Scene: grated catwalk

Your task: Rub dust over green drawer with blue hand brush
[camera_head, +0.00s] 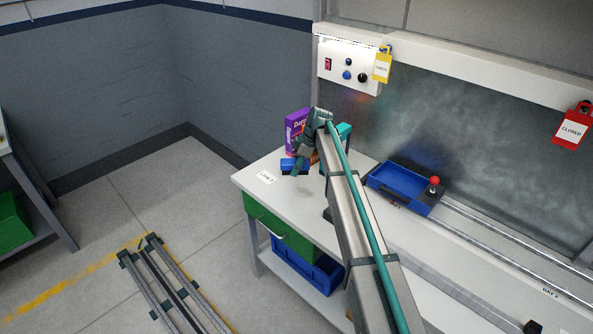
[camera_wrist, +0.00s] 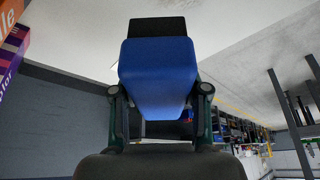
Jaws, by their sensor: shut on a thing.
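The blue hand brush (camera_head: 293,165) is at the left end of the white worktop (camera_head: 250,180), above the green drawer (camera_head: 278,229). My gripper (camera_head: 306,163) is shut on the brush. In the wrist view my gripper (camera_wrist: 161,92) has a finger on each side of the blue brush body (camera_wrist: 158,68). The brush's black bristles (camera_wrist: 157,26) point toward the white surface; I cannot tell whether they touch it. The green drawer's front shows under the worktop edge, and it looks closed. I cannot make out dust on the worktop.
A purple box (camera_head: 296,130) stands behind the brush, close to my gripper. A white label (camera_head: 266,178) lies left of the brush. A blue tray (camera_head: 392,184) and metal rails (camera_head: 500,240) are to the right. A blue crate (camera_head: 318,275) sits below the drawer.

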